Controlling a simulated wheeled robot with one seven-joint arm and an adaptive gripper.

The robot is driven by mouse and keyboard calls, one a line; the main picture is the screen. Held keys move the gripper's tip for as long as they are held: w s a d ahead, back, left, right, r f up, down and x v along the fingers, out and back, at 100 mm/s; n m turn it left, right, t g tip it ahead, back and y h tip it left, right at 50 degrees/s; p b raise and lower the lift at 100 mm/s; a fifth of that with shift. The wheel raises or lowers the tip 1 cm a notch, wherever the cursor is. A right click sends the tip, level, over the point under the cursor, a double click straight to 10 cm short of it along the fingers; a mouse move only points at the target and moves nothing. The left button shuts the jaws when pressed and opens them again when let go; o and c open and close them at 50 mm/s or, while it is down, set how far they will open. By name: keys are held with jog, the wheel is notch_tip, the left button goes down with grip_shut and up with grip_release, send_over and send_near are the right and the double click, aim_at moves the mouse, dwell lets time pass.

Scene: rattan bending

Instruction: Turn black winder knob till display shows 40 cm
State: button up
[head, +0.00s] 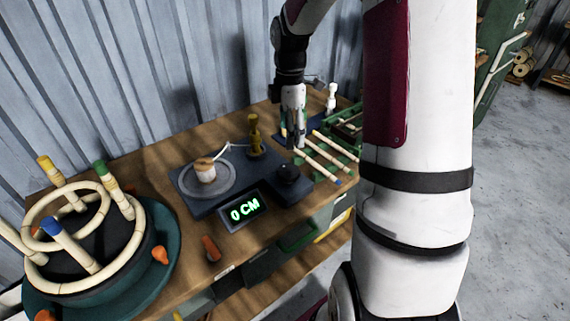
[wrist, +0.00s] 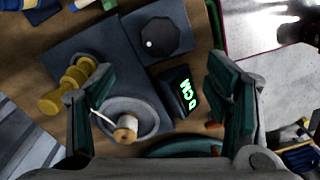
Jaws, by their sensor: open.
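The black winder knob (head: 288,173) sits at the right end of a dark winder base (head: 222,199). In the wrist view the knob (wrist: 158,35) is a dark faceted disc with a small white mark, beyond my fingertips. The display (head: 244,209) reads 0 CM in green; it also shows, rotated, in the wrist view (wrist: 181,93). My gripper (head: 297,143) hangs above and behind the knob in the head view, apart from it. In the wrist view its fingers (wrist: 158,72) are spread wide with nothing between them.
A cord spool (head: 205,171) stands on a round plate left of the knob, and a yellow post (head: 253,138) stands behind. A bending jig with rattan rings (head: 136,255) stands at left.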

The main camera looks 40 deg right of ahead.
aim_at(288, 170)
notch_tip(288, 170, down, 13)
jog(key=shift+r, duration=0.1)
dwell(0.3)
jog(key=shift+c, duration=0.4)
jog(key=c, duration=1.1)
